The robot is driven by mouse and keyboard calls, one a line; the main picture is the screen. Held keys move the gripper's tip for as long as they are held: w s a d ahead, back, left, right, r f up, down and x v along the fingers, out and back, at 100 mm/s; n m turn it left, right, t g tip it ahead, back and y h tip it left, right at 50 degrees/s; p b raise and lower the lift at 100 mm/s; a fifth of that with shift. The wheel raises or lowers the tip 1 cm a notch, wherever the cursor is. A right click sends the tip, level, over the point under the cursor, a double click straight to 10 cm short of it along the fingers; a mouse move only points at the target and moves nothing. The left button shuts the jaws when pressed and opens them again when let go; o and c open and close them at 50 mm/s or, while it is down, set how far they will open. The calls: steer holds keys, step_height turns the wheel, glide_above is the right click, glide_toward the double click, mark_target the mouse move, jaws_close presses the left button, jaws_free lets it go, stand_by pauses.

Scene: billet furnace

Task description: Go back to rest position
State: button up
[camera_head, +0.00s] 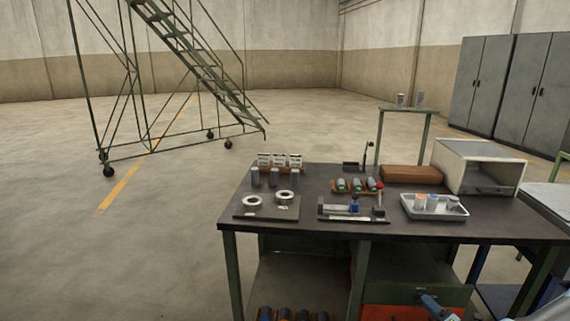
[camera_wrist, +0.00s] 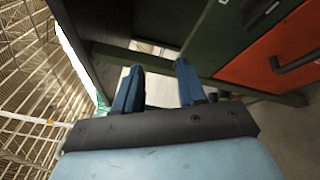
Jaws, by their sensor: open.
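My gripper (camera_wrist: 157,70) shows in the wrist view with its two blue fingers apart and nothing between them. It is low beside the dark green frame of a workbench, near an orange-red drawer front (camera_wrist: 275,60) with a dark handle. In the head view, the workbench (camera_head: 300,229) stands ahead with a dark top. A blue and grey part at the bottom edge, in front of the drawer, seems to be part of my arm. Most of the arm is out of the picture.
On the bench are two white rings on a plate (camera_head: 267,213), a fixture with a red knob (camera_head: 352,212), a light tray (camera_head: 435,213) with small cylinders, a brown block (camera_head: 411,173) and a box furnace (camera_head: 480,165). A stair ladder (camera_head: 205,70) stands behind left. Floor at left is clear.

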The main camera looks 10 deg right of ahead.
steer(key=w+a+r+n+g+y, duration=0.1)
steer(key=a+r+n+g+y, duration=0.2)
steer(key=a+r+n+g, duration=0.7)
steer(key=w+a+r+n+g+y, duration=0.25)
steer(key=a+r+n+g, duration=0.25)
steer(key=a+r+n, duration=0.95)
steer(key=s+a+r+n+t+h, duration=0.1)
steer(key=s+a+r+n+h, duration=0.2)
steer(key=s+r+n, duration=0.3)
steer(key=s+a+r+n+t+h, duration=0.1)
steer(key=s+a+r+n+h, duration=0.2)
steer(key=s+r+n, duration=0.4)
steer(key=s+a+r+n+t+h, duration=0.1)
steer(key=s+a+r+n+h, duration=0.2)
steer(key=s+r+n, duration=0.4)
step_height(320, 180, up, 8)
steer(key=shift+s+f+n+h, duration=0.1)
steer(key=shift+s+n+h, duration=0.1)
steer(key=shift+n+h, duration=0.4)
